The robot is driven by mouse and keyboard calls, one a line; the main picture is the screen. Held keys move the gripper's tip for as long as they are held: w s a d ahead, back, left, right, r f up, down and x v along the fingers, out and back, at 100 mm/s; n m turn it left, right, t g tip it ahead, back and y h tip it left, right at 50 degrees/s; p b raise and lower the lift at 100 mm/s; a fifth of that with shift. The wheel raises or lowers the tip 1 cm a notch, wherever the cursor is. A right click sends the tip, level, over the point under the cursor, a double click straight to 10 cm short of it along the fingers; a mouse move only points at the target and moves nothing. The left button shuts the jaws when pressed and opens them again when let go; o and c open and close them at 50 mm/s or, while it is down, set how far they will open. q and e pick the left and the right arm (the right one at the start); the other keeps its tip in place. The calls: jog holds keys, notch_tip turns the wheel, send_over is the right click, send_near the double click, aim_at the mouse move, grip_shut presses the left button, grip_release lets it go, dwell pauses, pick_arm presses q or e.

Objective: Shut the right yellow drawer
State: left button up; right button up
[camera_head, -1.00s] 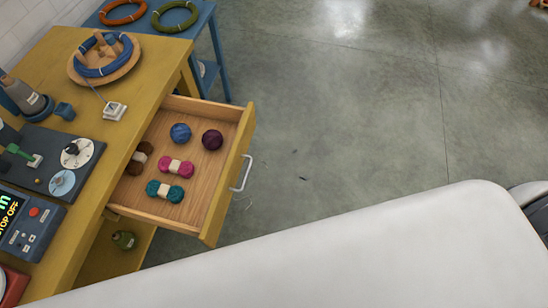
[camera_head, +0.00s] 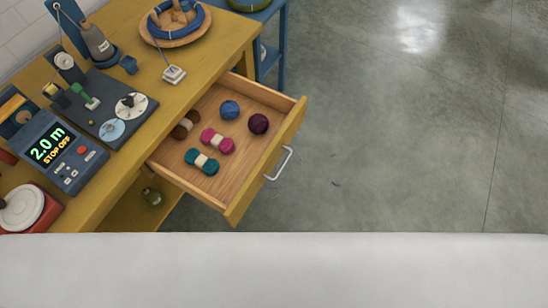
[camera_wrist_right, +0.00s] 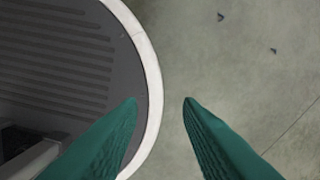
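The yellow drawer (camera_head: 266,166) is pulled far out of the yellow table in the head view. Its silver handle (camera_head: 279,164) is on the front panel, facing the open floor. Inside lie a blue ball (camera_head: 229,110), a dark purple ball (camera_head: 258,124), and pink (camera_head: 217,141), teal (camera_head: 202,161) and brown (camera_head: 185,125) skeins. My left gripper is not in view.
The yellow table (camera_head: 128,152) carries a meter device (camera_head: 61,151), a dark plate with dials and a wooden dish (camera_head: 176,37) with a blue ring. The grey floor (camera_head: 400,150) right of the drawer is clear.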

jog(key=w, duration=0.3)
jog(key=shift+w+d+r+m+t, duration=0.1)
jog(key=shift+d+m+t, duration=0.05)
jog(key=shift+m+t, duration=0.15)
jog(key=c, duration=0.6)
jog(key=w+r+m, duration=0.1)
jog(key=w, duration=0.2)
jog(key=w+r+m+t+b, duration=0.1)
jog(key=w, duration=0.3)
jog(key=w+d+r+m+b, duration=0.1)
jog(key=w, duration=0.2)
jog(key=shift+w+t+y, duration=0.35)
jog(key=shift+t+y, duration=0.05)
grip_shut()
jog(key=w+a+r+m+t+y+b, duration=0.2)
jog(key=w+r+m, duration=0.1)
jog(key=w+r, duration=0.65)
jog(key=m+y+b, duration=0.2)
jog(key=y, duration=0.6)
send_near(264, 169)
jog(key=shift+t, duration=0.3)
jog(key=x, duration=0.4)
jog(key=shift+s+a+f+p, duration=0.15)
jog(key=shift+a+f+p, duration=0.05)
jog(key=shift+a+p, duration=0.15)
jog(key=shift+w+a+f, duration=0.1)
jog(key=shift+w+a, duration=0.25)
jog(key=shift+a, duration=0.3)
